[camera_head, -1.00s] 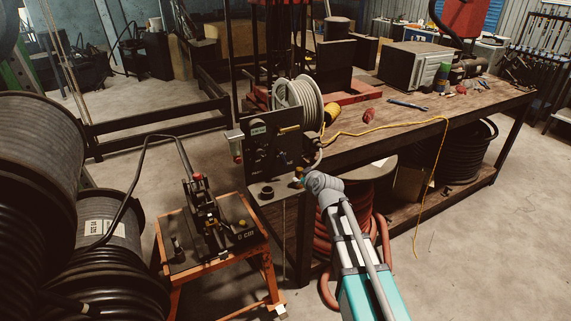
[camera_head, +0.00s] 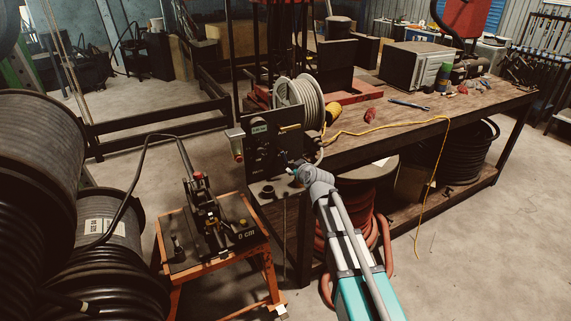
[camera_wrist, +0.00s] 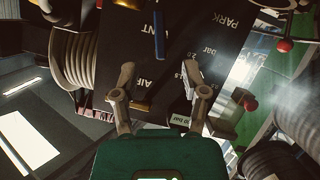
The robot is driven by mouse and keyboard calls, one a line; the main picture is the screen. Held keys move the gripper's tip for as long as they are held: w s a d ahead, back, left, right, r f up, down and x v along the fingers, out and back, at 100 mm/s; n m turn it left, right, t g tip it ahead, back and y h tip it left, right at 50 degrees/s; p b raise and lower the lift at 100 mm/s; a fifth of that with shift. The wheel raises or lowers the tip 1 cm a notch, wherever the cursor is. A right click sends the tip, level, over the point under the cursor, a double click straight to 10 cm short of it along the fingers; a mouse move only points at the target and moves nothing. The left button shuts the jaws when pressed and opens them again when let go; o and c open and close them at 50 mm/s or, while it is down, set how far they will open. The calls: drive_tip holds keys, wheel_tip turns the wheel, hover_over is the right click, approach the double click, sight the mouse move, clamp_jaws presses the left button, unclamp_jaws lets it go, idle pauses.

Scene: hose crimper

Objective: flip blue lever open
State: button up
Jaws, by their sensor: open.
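The blue lever (camera_wrist: 159,35) shows at the top middle of the wrist view. It is a slim bar against the dark control panel (camera_wrist: 145,75), whose lettering appears upside down. My gripper (camera_wrist: 158,72) is open, with its two fingers apart, one on each side of the lever's line. The lever's visible end lies just beyond the space between the fingertips; I cannot tell whether anything touches. In the head view, my gripper (camera_head: 294,169) is close in front of the lower right of the panel (camera_head: 262,150).
A hose reel (camera_head: 298,103) stands behind the panel on the workbench (camera_head: 440,112). A yellow cord (camera_head: 385,128) hangs over its edge. An orange stand (camera_head: 170,235) with a crimping machine (camera_head: 205,213) is at the lower left. Red knobs (camera_wrist: 285,46) show right of the panel.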

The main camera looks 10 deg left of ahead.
sight(286, 161)
drive_tip(key=b+x, duration=0.3)
drive_tip(key=x, duration=0.8)
drive_tip(key=shift+f+b, duration=0.1)
drive_tip(key=shift+b, duration=0.25)
drive_tip(key=shift+d, duration=0.1)
clamp_jaws()
